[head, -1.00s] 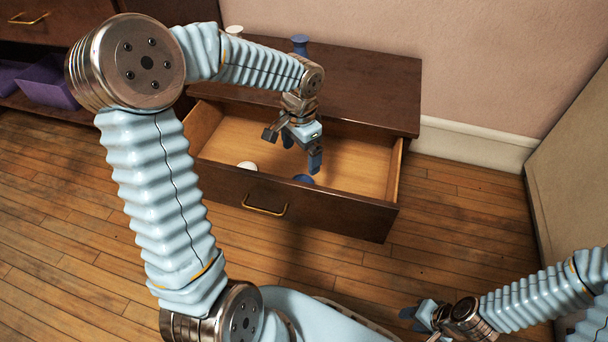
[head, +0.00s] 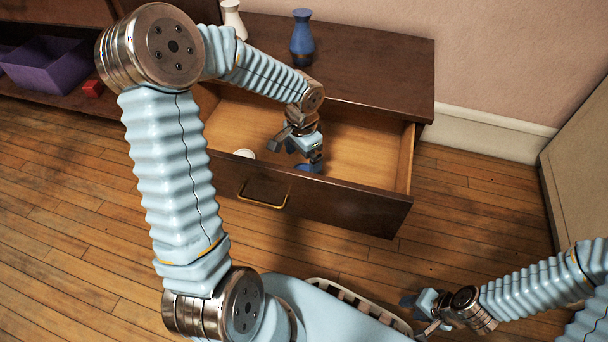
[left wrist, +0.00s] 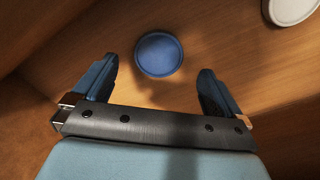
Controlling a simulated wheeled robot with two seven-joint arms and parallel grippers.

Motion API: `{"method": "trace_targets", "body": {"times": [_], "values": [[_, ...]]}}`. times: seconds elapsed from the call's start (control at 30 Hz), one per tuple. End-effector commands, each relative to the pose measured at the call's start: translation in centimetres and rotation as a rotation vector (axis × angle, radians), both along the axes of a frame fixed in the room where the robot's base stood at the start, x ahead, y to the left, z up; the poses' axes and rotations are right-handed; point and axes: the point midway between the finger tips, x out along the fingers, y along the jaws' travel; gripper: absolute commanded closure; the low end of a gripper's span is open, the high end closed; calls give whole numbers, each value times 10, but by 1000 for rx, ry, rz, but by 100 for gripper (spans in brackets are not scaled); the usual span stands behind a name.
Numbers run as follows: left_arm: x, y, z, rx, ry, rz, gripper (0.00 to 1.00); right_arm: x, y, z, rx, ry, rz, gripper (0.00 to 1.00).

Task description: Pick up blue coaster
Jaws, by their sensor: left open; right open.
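The blue coaster (left wrist: 159,54) is a round disc lying on the wooden floor of the open drawer. In the left wrist view it sits just ahead of and between the fingers of my left gripper (left wrist: 158,86), which is open and empty. In the head view the coaster (head: 308,168) is partly hidden by my left gripper (head: 302,158), which is inside the drawer above it. My right gripper (head: 420,312) is open and empty at the lower right, away from the drawer.
A white coaster (head: 245,154) lies in the drawer (head: 330,205), left of the blue one; it also shows in the left wrist view (left wrist: 291,8). A blue vase (head: 302,40) and a white vase (head: 233,20) stand on the cabinet top. A purple bin (head: 50,68) and red block (head: 93,88) sit at left.

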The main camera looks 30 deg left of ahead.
Motion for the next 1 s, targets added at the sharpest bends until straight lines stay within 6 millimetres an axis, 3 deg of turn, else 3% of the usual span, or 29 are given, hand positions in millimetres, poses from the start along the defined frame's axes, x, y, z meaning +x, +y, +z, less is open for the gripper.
{"method": "trace_targets", "body": {"times": [0.3, 0.53, 0.9, 1.0], "values": [[2, -2, -48, -1, 3, -1, 0, 1, 0, -19, -1, -3, -2, 57], [3, -2, -48, 0, 0, -1, 2, 1, 0, -17, -1, -4, -3, 57], [3, -2, -47, 0, 0, -1, 58, 1, 0, -17, -1, -4, -3, 57], [3, -2, -47, 0, 0, -1, 59, 1, 0, -17, -1, -4, -3, 57]]}}
